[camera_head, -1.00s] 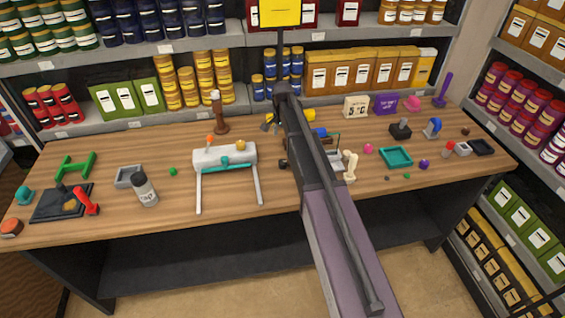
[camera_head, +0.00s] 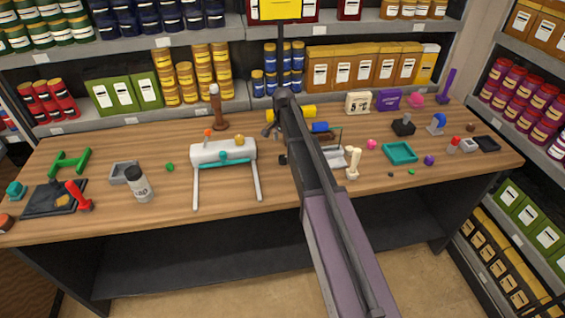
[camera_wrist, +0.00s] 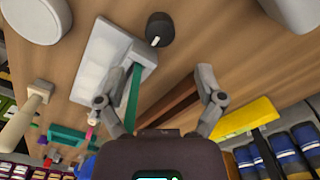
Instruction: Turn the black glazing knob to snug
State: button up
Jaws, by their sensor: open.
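The black knob (camera_wrist: 160,28) has a short white pointer and sits at the corner of a pale grey block (camera_wrist: 105,62) in the wrist view. A green strip (camera_wrist: 132,97) runs along the block's edge. In the head view, a small black thing (camera_head: 283,160) beside my arm looks like the same knob. My gripper (camera_wrist: 155,85) is open, with nothing between its fingers. The knob lies beyond the fingertips, apart from them and roughly ahead of the gap. In the head view my arm hides much of this area and most of my gripper (camera_head: 270,129).
A brown bar (camera_wrist: 168,103) lies below the gap between my fingers. A yellow block (camera_wrist: 245,118) is near the right finger, and a cream post (camera_wrist: 30,108) stands left. A white stand with two legs (camera_head: 222,152) is left of my arm in the head view.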

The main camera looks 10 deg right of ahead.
aim_at(283, 157)
jog(key=shift+f+b, duration=3.85)
jog(key=shift+f, duration=0.3)
